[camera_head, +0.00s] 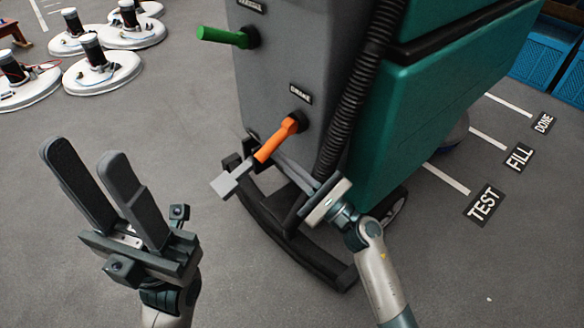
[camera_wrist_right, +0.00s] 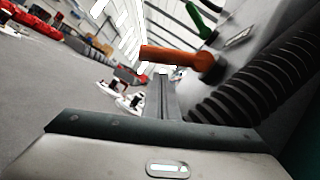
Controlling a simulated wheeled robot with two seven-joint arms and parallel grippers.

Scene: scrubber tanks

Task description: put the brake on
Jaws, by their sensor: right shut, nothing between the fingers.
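The scrubber (camera_head: 285,60) has a grey end panel with an orange lever (camera_head: 275,140) low on it. This lever slants down and left from its pivot; the small label above it seems to read BRAKE. In the right wrist view the orange lever (camera_wrist_right: 170,54) crosses just beyond my fingertips. My right gripper (camera_head: 280,158) is shut and empty, close below the lever; I cannot tell whether they touch. Its closed fingers also show in the wrist view (camera_wrist_right: 163,82). My left gripper (camera_head: 84,158) is open and empty, over the floor at left.
A green lever (camera_head: 222,37) sits higher on the panel. A black ribbed hose (camera_head: 350,100) runs down beside it. A dark bumper (camera_head: 290,240) and a pale plate (camera_head: 229,184) are low at the front. White round machines (camera_head: 103,73) stand at back left.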

